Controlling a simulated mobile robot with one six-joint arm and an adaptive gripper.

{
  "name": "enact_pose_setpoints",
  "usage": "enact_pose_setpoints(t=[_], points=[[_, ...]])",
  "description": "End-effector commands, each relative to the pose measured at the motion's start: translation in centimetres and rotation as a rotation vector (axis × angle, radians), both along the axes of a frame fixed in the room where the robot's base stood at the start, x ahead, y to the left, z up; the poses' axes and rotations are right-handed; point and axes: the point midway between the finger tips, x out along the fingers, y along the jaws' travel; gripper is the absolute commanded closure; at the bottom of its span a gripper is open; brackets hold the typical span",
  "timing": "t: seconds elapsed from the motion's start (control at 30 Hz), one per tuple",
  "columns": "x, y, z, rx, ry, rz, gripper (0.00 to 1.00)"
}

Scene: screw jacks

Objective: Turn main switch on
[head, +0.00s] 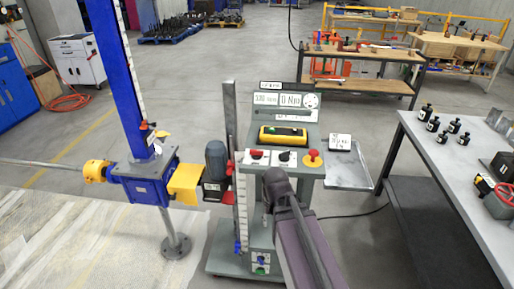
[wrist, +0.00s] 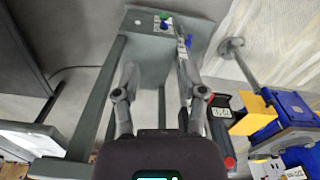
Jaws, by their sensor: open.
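The grey control cart's panel (head: 272,172) carries a red switch (head: 257,154) on a white plate at left. Beside it are a black knob (head: 286,157) and a red mushroom button on a yellow base (head: 313,157). Labels are too small to read, so I cannot tell which is the main switch. My gripper (wrist: 157,66) is open and empty, fingers apart, pointing down over the cart's lower front. In the head view my arm hides its fingers.
A blue screw jack (head: 150,181) with a motor (head: 216,161) stands left of the cart. A vertical scale rail (head: 241,205) stands close by the panel's left side. A side shelf (head: 348,176) and workbench (head: 445,160) are at right.

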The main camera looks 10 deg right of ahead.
Motion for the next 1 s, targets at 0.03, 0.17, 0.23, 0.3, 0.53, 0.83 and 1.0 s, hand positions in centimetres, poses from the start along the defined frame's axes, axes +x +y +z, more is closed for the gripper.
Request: enact_pose_setpoints(t=[0.03,0.17,0.23,0.3,0.53,0.83,1.0], points=[[1.0,0.0,1.2,0.000,0.000,-0.036,0.46],[3.4,0.0,3.3,0.000,0.000,-0.173,0.46],[4.9,0.0,4.6,0.000,0.000,-0.266,0.46],[6.5,0.0,6.0,0.000,0.000,-0.367,0.46],[11.9,-0.1,10.6,0.000,0.000,-0.716,0.46],[18.9,-0.1,16.4,0.000,0.000,-1.173,0.46],[22.8,-0.1,19.7,0.001,-0.001,-1.427,0.46]])
